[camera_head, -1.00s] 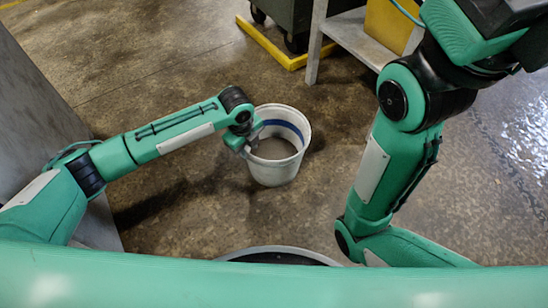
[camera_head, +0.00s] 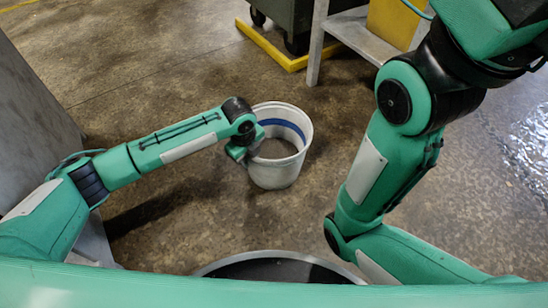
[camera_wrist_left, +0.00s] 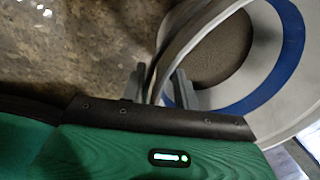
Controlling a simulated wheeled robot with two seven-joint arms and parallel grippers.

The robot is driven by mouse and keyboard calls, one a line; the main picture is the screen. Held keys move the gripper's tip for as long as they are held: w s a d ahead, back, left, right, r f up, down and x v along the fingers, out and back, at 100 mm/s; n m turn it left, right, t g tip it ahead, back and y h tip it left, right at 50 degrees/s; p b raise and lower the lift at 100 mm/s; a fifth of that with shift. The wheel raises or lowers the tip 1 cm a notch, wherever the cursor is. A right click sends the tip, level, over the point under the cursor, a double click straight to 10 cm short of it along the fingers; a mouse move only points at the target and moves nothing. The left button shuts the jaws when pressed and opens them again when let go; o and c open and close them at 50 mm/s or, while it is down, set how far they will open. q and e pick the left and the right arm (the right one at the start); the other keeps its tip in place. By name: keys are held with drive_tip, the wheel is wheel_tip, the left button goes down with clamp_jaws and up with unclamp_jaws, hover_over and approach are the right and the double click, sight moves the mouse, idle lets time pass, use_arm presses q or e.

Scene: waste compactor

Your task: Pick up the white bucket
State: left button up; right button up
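The white bucket (camera_head: 273,174) stands upright on the floor, with a blue band inside and greyish-brown contents or bottom. My left gripper (camera_head: 248,152) is at its left rim, its fingers largely hidden in the head view. In the left wrist view, the bucket's blue band (camera_wrist_left: 290,50) and rim show at the upper right. There the left gripper's two fingers (camera_wrist_left: 160,84) stand apart, one on each side of the rim, with gaps still visible. My right gripper is outside the views.
A grey panel (camera_head: 35,105) stands at the left. A metal-legged table (camera_head: 355,38), a yellow floor bar (camera_head: 268,46) and a dark green wheeled bin (camera_head: 290,18) are behind the bucket. The floor around the bucket is mostly clear.

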use_arm(q)
drive_tip(key=shift+r, duration=0.1)
clamp_jaws()
idle(1.2)
drive_tip(key=shift+r, duration=0.1)
